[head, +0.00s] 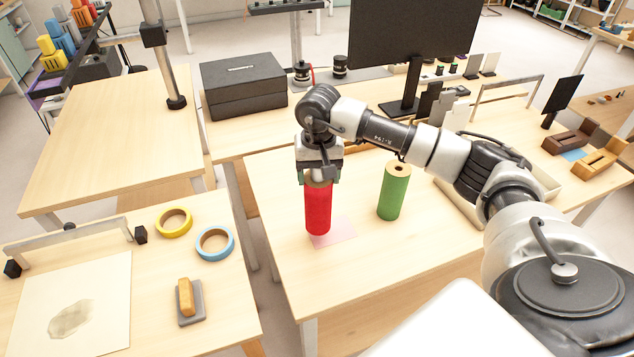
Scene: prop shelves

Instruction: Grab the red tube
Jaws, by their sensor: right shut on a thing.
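The red tube (318,210) stands upright at the left part of the middle table, over a pale pink square (336,233). I cannot tell whether its bottom touches the square or is slightly above it. My right gripper (319,177) comes down from above and is shut on the top of the red tube; its fingers hide part of the tube's upper end. My left gripper is not in view.
A green tube (391,194) stands just right of the red one. A black box (243,88) and a monitor (411,40) are behind. Yellow tape (174,209) and blue tape (201,241) lie on the left table. The middle table's front is clear.

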